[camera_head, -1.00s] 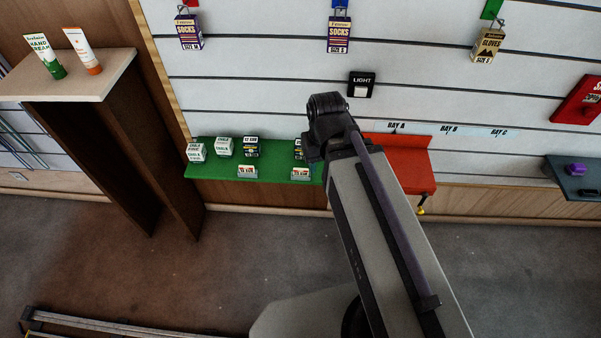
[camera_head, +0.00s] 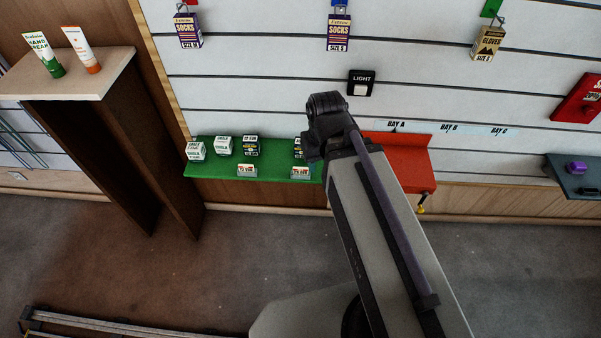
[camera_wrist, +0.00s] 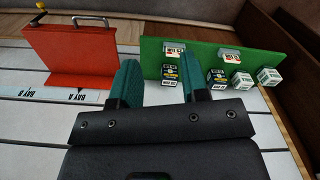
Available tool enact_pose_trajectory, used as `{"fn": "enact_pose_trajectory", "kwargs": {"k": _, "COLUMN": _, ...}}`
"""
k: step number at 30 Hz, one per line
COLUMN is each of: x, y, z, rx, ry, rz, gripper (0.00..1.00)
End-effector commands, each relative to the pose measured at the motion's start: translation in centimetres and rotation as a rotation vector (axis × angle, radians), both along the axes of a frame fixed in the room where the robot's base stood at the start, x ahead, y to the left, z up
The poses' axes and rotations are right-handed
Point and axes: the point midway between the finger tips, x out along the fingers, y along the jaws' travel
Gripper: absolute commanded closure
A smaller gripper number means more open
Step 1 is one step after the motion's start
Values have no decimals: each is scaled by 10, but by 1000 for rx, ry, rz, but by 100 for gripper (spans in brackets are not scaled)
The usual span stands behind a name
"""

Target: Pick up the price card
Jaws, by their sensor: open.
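Two small white price cards with red and dark print sit in clear holders along the front edge of the green shelf (camera_head: 275,174). One price card (camera_head: 246,170) is left of the other price card (camera_head: 300,172). The wrist view sees them upside down, as one card (camera_wrist: 173,53) nearer my gripper and another card (camera_wrist: 230,55) further right. My gripper (camera_wrist: 161,72) is open and empty, its teal fingers apart over the wall beside the shelf. The near card appears beyond the gap, toward the right finger. In the head view my arm hides the fingers.
Black boxes (camera_wrist: 169,77) and white chalk boxes (camera_head: 223,146) stand on the green shelf behind the cards. A wooden stand (camera_head: 75,75) holds tubes at left.

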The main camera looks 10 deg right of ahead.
Motion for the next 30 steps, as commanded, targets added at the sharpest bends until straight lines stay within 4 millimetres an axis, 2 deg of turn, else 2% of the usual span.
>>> {"fn": "enact_pose_trajectory", "kwargs": {"k": 1, "x": 1, "y": 1, "z": -18, "rx": 0, "ry": 0, "rz": 2, "gripper": 58}}
{"fn": "enact_pose_trajectory", "kwargs": {"k": 2, "x": 5, "y": 1, "z": -28, "rx": 0, "ry": 0, "rz": 3, "gripper": 58}}
{"fn": "enact_pose_trajectory", "kwargs": {"k": 5, "x": 37, "y": 4, "z": -70, "rx": 0, "ry": 0, "rz": 22, "gripper": 58}}
{"fn": "enact_pose_trajectory", "kwargs": {"k": 7, "x": 73, "y": 7, "z": -104, "rx": 0, "ry": 0, "rz": 151, "gripper": 58}}
{"fn": "enact_pose_trajectory", "kwargs": {"k": 9, "x": 115, "y": 10, "z": -131, "rx": 0, "ry": 0, "rz": 394, "gripper": 58}}
{"fn": "enact_pose_trajectory", "kwargs": {"k": 11, "x": 140, "y": 12, "z": -138, "rx": 1, "ry": 1, "rz": 611, "gripper": 58}}
{"fn": "enact_pose_trajectory", "kwargs": {"k": 13, "x": 160, "y": 13, "z": -137, "rx": 1, "ry": 0, "rz": 847, "gripper": 58}}
{"fn": "enact_pose_trajectory", "kwargs": {"k": 15, "x": 170, "y": 13, "z": -130, "rx": 1, "ry": 0, "rz": 1045, "gripper": 58}}
{"fn": "enact_pose_trajectory", "kwargs": {"k": 19, "x": 168, "y": 13, "z": -129, "rx": 2, "ry": 0, "rz": 1250, "gripper": 58}}
{"fn": "enact_pose_trajectory", "kwargs": {"k": 23, "x": 167, "y": 13, "z": -130, "rx": 2, "ry": 0, "rz": 1284, "gripper": 58}}
{"fn": "enact_pose_trajectory", "kwargs": {"k": 25, "x": 167, "y": 13, "z": -137, "rx": 2, "ry": 0, "rz": 1282, "gripper": 58}}
{"fn": "enact_pose_trajectory", "kwargs": {"k": 30, "x": 167, "y": 13, "z": -173, "rx": 2, "ry": 0, "rz": 1280, "gripper": 58}}
